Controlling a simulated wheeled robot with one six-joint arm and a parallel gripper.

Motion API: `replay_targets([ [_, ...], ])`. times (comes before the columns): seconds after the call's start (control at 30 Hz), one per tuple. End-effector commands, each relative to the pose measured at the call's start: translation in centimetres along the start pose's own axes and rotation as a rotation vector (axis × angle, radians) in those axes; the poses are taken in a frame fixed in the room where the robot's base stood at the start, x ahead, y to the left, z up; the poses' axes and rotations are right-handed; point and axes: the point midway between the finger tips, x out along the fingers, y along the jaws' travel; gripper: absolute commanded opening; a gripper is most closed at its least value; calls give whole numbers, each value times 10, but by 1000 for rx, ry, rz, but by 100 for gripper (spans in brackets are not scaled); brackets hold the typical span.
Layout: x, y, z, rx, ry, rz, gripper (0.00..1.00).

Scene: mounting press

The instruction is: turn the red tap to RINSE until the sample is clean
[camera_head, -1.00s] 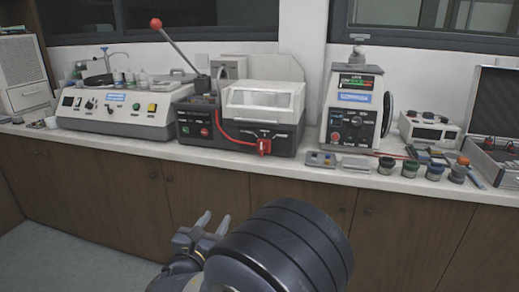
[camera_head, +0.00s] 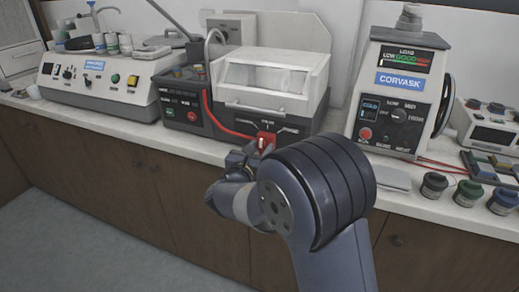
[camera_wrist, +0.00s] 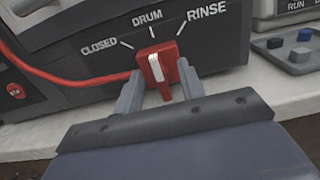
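The red tap (camera_wrist: 169,62) is on the dark front panel of the machine with the clear cover. Its white stripe points up and slightly left, near the DRUM mark; CLOSED is to the left and RINSE (camera_wrist: 208,10) to the right. It also shows in the head view (camera_head: 265,138). My gripper (camera_wrist: 159,88) is open, one finger on each side of the tap's lower part. I cannot tell whether the fingers touch it. In the head view my gripper (camera_head: 255,149) is largely hidden by my wrist. No sample can be made out.
The clear cover (camera_head: 265,76) is down. A red hose (camera_head: 222,122) runs left from the tap. The CORVASK machine (camera_head: 400,85) stands to the right, with several small jars (camera_head: 468,192) on the counter. A polishing machine (camera_head: 105,75) stands left.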

Motion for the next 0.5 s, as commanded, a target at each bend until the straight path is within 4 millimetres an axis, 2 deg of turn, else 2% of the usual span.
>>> replay_targets([
  [0.13, 0, 0, 0, 0, 0, 0, 38],
  [0.5, 0, 0, 0, 0, 0, -1, 7],
])
